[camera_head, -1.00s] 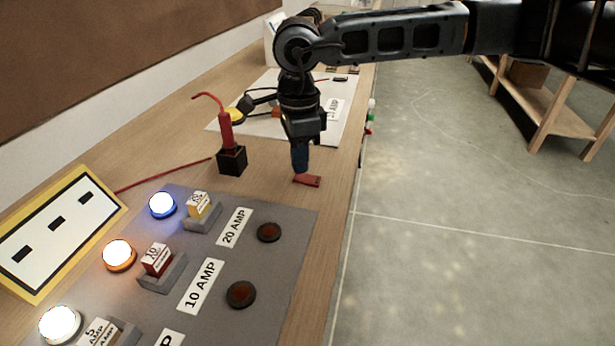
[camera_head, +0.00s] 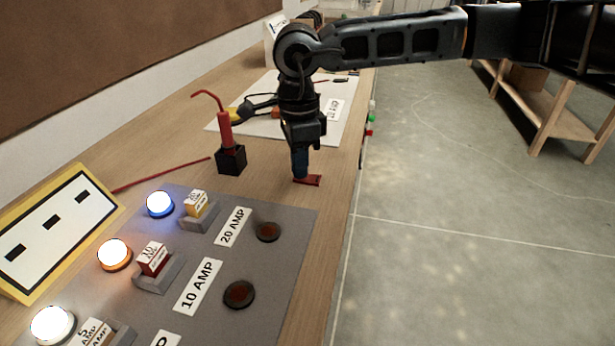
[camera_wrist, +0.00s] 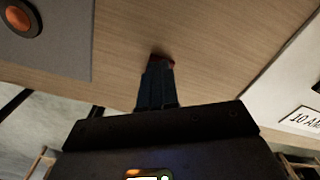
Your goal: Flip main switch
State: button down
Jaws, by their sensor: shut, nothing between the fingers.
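My gripper (camera_head: 300,174) is shut and points straight down at the wooden bench, just beyond the grey fuse panel. Its fingertips are right at a small flat red piece (camera_head: 313,181) on the bench. The fingers hide part of this piece, and I cannot tell if they touch it. In the wrist view the closed fingers (camera_wrist: 157,68) reach toward the same red piece (camera_wrist: 161,58), which shows only as an edge. No part is clearly labelled as the main switch, and I cannot tell whether the red piece is it.
The grey panel (camera_head: 258,283) carries lit lamps, fuse blocks and round dark-red buttons (camera_head: 239,294). A white sheet (camera_head: 345,110) lies behind my gripper. The bench's right edge is close.

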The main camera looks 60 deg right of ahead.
jog(key=shift+r+p, duration=1.25)
jog(key=shift+r, duration=2.2)
